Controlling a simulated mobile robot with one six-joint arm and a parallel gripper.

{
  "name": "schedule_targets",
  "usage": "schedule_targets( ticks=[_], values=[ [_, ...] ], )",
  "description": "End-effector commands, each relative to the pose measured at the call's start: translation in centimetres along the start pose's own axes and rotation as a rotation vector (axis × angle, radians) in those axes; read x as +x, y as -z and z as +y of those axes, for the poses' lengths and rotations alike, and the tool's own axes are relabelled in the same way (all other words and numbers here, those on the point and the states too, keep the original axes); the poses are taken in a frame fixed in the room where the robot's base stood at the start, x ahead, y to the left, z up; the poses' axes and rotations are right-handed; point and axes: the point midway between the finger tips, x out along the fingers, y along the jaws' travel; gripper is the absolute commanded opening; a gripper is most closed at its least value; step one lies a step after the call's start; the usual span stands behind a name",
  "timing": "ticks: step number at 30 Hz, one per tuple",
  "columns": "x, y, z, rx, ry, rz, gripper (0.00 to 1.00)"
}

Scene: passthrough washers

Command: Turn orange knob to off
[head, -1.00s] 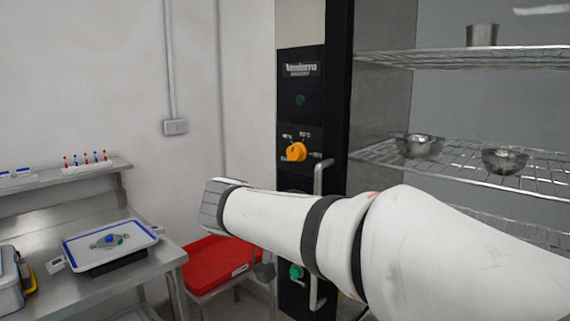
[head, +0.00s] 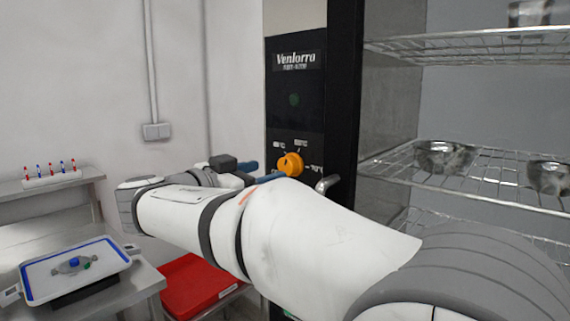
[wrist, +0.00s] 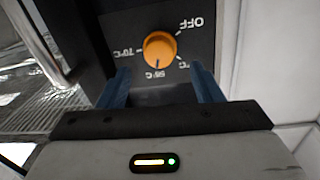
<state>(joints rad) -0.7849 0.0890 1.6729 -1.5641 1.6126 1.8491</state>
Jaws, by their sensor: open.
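The orange knob (head: 290,164) is on the black control panel (head: 296,112) of the tall appliance. In the wrist view the orange knob (wrist: 160,49) faces my gripper, with its dark pointer mark toward the lower label, which I read as about 55°C. The OFF label (wrist: 189,24) is at the upper right of the knob there, upside down. My gripper (wrist: 160,86) is open, its two blue fingers on either side just short of the knob, apart from it. In the head view my gripper (head: 262,172) is beside the knob, partly hidden by my arm.
The open appliance has wire shelves (head: 480,172) with metal bowls (head: 443,156) at right. A red-topped stand (head: 200,288) is below my arm, and a bench with a tray (head: 76,268) stands at left.

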Motion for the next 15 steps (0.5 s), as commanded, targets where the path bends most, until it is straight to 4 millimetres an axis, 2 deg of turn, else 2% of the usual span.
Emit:
schedule_targets(
  ticks=[3,7,12,15],
  values=[
    [2.6,0.2,0.2,-0.002,-0.013,0.001,0.59],
    [4.7,0.2,0.3,-0.003,-0.016,0.000,0.59],
    [6.0,0.1,0.5,-0.002,-0.018,0.000,0.59],
    [6.2,0.0,0.5,-0.002,-0.018,0.000,0.59]
  ],
)
